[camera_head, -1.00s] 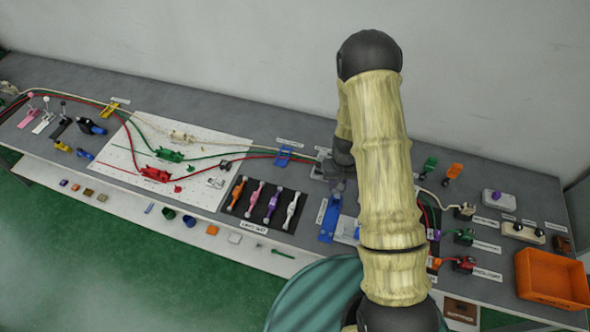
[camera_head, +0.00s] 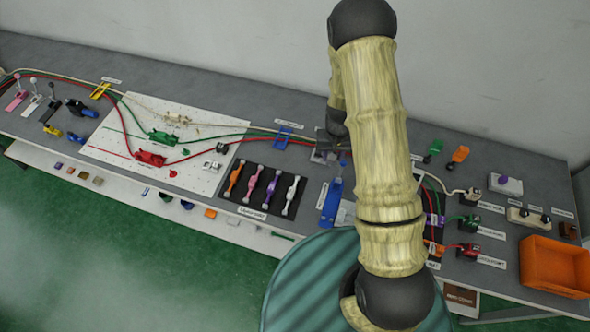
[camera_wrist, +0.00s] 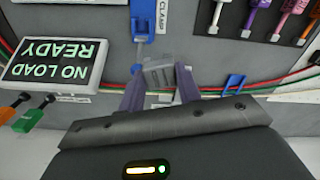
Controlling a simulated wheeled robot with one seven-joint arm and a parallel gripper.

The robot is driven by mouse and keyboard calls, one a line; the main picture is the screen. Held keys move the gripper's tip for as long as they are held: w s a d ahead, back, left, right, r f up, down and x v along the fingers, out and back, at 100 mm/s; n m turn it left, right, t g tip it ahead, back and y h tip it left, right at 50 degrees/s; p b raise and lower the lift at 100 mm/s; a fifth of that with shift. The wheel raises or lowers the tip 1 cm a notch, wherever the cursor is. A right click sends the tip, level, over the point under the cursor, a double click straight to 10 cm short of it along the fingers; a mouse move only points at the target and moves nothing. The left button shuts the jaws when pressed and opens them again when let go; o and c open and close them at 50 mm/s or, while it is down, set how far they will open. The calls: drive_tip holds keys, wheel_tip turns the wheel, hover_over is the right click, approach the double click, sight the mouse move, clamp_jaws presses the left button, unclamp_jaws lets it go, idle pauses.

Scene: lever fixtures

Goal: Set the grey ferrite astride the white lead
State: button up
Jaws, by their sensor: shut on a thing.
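The white lead (camera_head: 452,191) runs along the back of the bench from the far left, past the white board and behind my arm, to a plug block at the right. My gripper (camera_wrist: 158,80) is shut on a small grey block, which looks like the grey ferrite (camera_wrist: 158,70), held between the fingertips in the wrist view. Green and red leads pass behind the fingers there; the white lead's position against the ferrite is hard to make out. In the head view my arm hides most of the gripper and the ferrite.
A blue clamp (camera_head: 331,203) stands close to my gripper. A blue cable guide (camera_head: 283,137) is left of it. A black tray of levers (camera_head: 262,190) lies in front. A NO LOAD READY sign (camera_wrist: 55,62) is near the hand. An orange bin (camera_head: 555,265) stands at the right.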

sight(295, 184)
drive_tip(key=s+a+f+m+b, duration=0.2)
drive_tip(key=a+f+m+b, duration=0.1)
drive_tip(key=a+b, duration=0.8)
drive_tip(key=shift+a+f, duration=0.4)
drive_tip(key=shift+f, duration=0.15)
drive_tip(key=shift+s, duration=0.1)
drive_tip(key=shift+f+b, duration=1)
drive_tip(key=shift+f, duration=0.55)
drive_tip(key=shift+f+b, duration=1.05)
drive_tip(key=shift+f, duration=1)
drive_tip(key=o, duration=1.5)
drive_tip(key=shift+o, duration=0.2)
